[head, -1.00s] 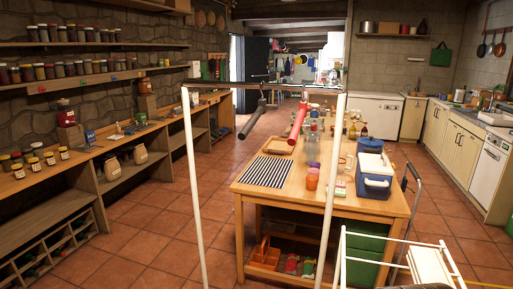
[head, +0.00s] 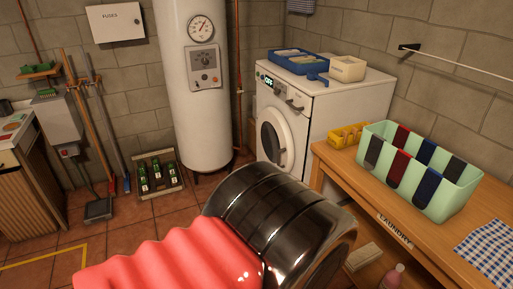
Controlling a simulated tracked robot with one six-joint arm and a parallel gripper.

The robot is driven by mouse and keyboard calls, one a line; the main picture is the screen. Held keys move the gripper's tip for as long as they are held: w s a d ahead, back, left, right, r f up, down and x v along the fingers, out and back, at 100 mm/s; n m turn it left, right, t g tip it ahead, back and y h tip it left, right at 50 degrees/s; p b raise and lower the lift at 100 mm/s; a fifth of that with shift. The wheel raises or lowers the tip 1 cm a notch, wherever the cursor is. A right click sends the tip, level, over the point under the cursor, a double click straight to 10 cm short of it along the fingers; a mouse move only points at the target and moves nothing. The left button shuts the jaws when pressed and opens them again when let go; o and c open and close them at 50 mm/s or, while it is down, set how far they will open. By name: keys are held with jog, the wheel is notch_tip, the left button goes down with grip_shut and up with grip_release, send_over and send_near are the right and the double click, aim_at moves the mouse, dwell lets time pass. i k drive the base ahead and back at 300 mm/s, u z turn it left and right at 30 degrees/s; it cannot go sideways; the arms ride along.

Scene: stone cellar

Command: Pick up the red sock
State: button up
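A pale green basket (head: 440,209) stands on the wooden bench at the right of the head view. Strips of cloth that look like socks hang over its walls. A red sock (head: 398,169) hangs down the near side between a dark grey one (head: 374,151) and a blue one (head: 427,187). Another red piece (head: 401,138) shows at the far side, beside a blue one (head: 425,151). My gripper is not in view. Part of my arm fills the bottom middle, well short of the basket in the picture.
The wooden bench (head: 390,213), labelled LAUNDRY, also holds a yellow bin (head: 348,136) and a blue checked cloth (head: 490,252). A white washing machine (head: 330,105) and a boiler (head: 195,120) stand behind. A crate of green bottles (head: 159,176) and leaning tools are at the left.

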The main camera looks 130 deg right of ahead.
aim_at(402, 159)
jog(key=z, duration=5.8)
